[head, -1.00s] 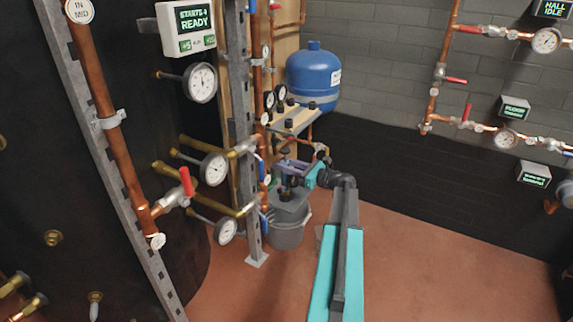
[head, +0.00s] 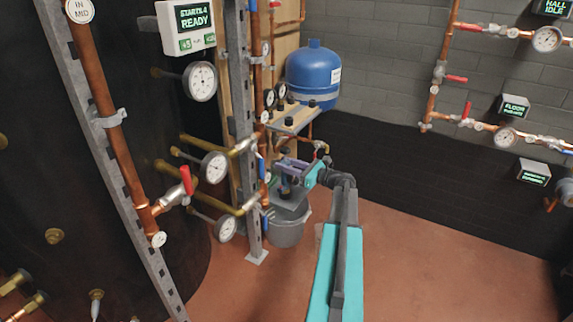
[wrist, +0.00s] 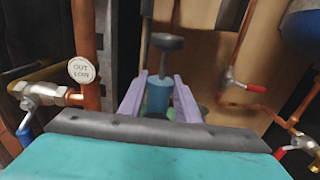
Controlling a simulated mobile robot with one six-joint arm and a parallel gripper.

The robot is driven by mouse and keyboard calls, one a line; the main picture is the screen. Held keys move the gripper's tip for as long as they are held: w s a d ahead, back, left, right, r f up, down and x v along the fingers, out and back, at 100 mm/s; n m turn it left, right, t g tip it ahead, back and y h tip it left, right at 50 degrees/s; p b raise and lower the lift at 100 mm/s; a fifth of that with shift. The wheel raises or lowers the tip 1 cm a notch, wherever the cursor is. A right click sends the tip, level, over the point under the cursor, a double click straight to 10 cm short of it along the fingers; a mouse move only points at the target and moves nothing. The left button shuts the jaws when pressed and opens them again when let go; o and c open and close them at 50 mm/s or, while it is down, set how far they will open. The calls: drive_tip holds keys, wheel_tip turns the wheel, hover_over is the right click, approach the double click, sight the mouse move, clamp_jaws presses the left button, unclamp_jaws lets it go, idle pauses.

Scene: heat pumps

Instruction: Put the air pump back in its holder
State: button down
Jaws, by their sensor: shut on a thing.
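The air pump shows in the wrist view as a blue cylinder (wrist: 157,97) with a dark rod and a dark knob on top. My gripper (wrist: 160,88) has its two purple fingers shut on the blue body, one on each side. The pump looks roughly upright. In the head view my gripper (head: 290,165) is above a grey bucket (head: 287,234) with a grey block on top, and the pump is small and partly hidden there. I cannot make out the holder for certain, nor whether the pump's lower end touches anything.
A shelf (head: 297,119) with gauges and black knobs is just above and behind my gripper. A blue tank (head: 314,75) stands behind it. A slotted metal post (head: 244,130), copper pipes and valves are close on the left. Open red floor (head: 430,260) lies right.

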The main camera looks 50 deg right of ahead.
drive_tip(key=shift+f, duration=0.35)
idle(0.7)
drive_tip(key=c, duration=1.2)
unclamp_jaws()
drive_tip(key=shift+f, duration=0.1)
drive_tip(key=shift+s+p, duration=0.2)
drive_tip(key=shift+p, duration=0.15)
drive_tip(key=shift+p+v, duration=1.4)
drive_tip(key=shift+v, duration=2.7)
drive_tip(key=shift+s, duration=0.1)
